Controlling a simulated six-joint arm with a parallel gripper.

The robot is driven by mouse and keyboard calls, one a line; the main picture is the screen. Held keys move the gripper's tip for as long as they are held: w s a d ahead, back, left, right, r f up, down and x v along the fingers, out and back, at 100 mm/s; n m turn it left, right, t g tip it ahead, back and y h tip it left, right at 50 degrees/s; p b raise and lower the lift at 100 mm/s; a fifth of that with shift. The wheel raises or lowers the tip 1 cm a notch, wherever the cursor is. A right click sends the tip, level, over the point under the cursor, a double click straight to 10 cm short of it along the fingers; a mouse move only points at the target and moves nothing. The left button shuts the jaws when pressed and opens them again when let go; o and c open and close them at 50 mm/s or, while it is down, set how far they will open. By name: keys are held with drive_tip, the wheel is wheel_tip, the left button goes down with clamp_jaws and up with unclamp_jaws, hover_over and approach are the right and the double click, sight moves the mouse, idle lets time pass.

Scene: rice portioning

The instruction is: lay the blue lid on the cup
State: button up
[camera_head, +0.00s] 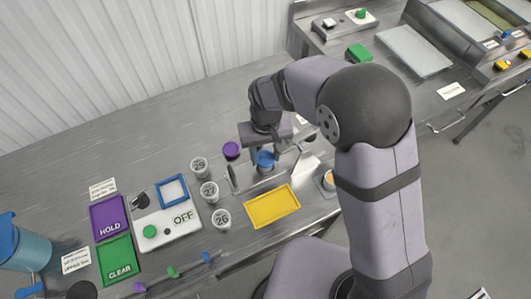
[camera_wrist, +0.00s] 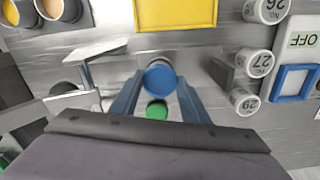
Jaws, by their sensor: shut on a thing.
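My gripper (camera_head: 265,152) is low over the middle of the steel table, shut on the round blue lid (camera_head: 265,159). In the wrist view the blue lid (camera_wrist: 160,78) shows between the two fingertips, its top facing the camera. Open cups with orange-yellow contents stand at the top left of the wrist view, one at the corner (camera_wrist: 11,13) and one beside it (camera_wrist: 54,10). One such cup (camera_head: 328,180) shows right of my gripper in the head view, apart from the lid. I cannot tell what is directly under the lid.
A green lid (camera_wrist: 157,111) is close behind the blue one; a purple lid (camera_head: 231,150) is left of my gripper. Cups marked 29 (camera_head: 199,168), 27 (camera_head: 209,192) and 26 (camera_head: 221,219) stand left. A yellow tray (camera_head: 271,206) lies in front.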

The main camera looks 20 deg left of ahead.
idle(0.3)
drive_tip(key=o, duration=1.4)
drive_tip(key=shift+r+p, duration=3)
drive_tip(key=shift+r, duration=0.5)
